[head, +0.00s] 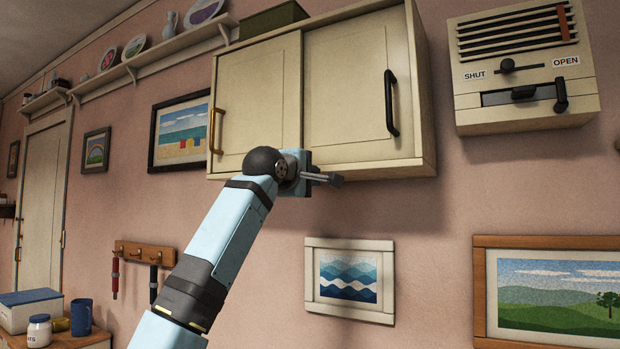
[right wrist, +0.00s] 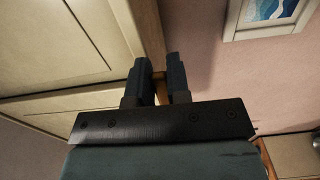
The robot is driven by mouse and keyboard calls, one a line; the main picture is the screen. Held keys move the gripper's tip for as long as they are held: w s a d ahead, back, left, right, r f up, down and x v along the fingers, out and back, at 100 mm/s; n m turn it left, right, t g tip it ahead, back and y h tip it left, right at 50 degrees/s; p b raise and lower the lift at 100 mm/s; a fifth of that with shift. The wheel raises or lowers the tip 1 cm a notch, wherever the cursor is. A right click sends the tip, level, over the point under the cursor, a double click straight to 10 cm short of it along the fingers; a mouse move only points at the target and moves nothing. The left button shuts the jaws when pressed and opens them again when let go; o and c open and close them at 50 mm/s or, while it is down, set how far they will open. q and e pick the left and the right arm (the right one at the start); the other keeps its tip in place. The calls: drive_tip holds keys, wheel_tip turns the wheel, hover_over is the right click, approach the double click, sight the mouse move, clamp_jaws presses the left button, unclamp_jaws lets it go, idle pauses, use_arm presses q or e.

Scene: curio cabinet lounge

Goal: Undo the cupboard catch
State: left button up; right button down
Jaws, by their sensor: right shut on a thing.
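The cream cupboard (head: 345,95) hangs on the pink wall with two panelled doors. Its left door has a brass handle (head: 214,130) and its right door a black handle (head: 390,103). My right gripper (head: 328,178) is at the cupboard's lower front edge, fingers pointing right. In the right wrist view, its fingers (right wrist: 160,85) are shut on a small brown piece (right wrist: 159,91), which looks like the catch; the fingers hide most of it. The cupboard (right wrist: 75,45) lies close on the left there. My left gripper is not in view.
A cream wall unit (head: 525,70) with a vent and SHUT and OPEN labels hangs to the right. A shelf (head: 150,55) with plates runs left of the cupboard. A framed wave picture (head: 349,278) hangs below. The wall between them is bare.

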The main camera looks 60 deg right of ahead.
drive_tip(key=c, duration=1.1)
unclamp_jaws()
drive_tip(key=a, duration=0.9)
drive_tip(key=s+a, duration=0.1)
drive_tip(key=a, duration=0.3)
drive_tip(key=shift+a, duration=0.35)
